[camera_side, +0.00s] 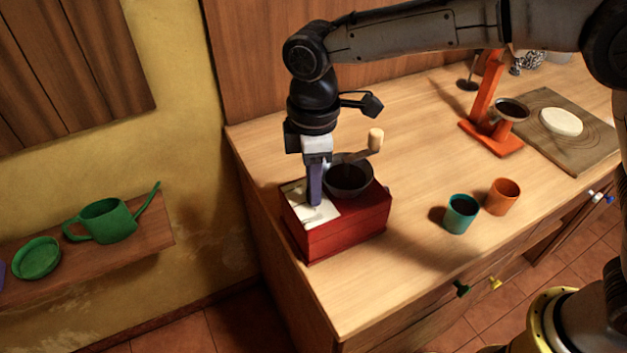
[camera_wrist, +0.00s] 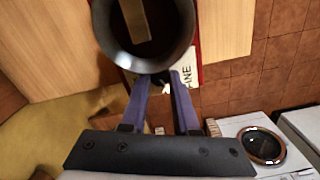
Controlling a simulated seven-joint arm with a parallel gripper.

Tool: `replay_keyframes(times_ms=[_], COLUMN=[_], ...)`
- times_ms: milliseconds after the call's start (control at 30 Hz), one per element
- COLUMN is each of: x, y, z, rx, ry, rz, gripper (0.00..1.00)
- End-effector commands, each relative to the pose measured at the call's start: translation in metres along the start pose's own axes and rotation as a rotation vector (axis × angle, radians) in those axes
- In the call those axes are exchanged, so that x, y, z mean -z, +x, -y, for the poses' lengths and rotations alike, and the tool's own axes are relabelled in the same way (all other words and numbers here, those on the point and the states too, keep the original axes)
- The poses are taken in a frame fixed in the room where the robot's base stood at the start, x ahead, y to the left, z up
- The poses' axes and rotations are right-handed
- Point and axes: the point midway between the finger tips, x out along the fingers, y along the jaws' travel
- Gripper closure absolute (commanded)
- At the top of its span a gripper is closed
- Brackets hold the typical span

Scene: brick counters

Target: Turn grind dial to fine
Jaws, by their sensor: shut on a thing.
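The red grinder (camera_side: 345,236) stands at the near left end of the wooden counter. It has a dark bowl (camera_side: 348,183) and a crank with a pale knob (camera_side: 376,139). My gripper (camera_side: 315,202) points down onto the white panel (camera_side: 328,211) on the grinder's top, left of the bowl. In the wrist view my gripper (camera_wrist: 160,80) has its purple fingers close together on the grind dial (camera_wrist: 164,86), which is mostly hidden between them. The word "FINE" (camera_wrist: 187,76) shows on the white panel just right of the fingers. The bowl's rim (camera_wrist: 107,38) is just beyond the fingertips.
A teal cup (camera_side: 461,214) and an orange cup (camera_side: 502,197) stand right of the grinder. An orange stand (camera_side: 485,132) and a board (camera_side: 575,155) are farther back. A shelf at left holds a green watering can (camera_side: 106,221). The counter behind the grinder is clear.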

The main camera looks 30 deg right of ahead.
Motion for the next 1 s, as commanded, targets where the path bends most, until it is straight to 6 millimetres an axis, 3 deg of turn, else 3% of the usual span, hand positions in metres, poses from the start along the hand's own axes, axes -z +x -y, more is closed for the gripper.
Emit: replay_keyframes(times_ms=[600,1000], x=[0.0004,0.0005], y=[-0.0009,-0.0014], z=[-0.0002,-0.0002], rx=[-0.001,-0.002], ry=[-0.434,-0.583], rz=[-0.002,-0.002], gripper=[1.0,1.0])
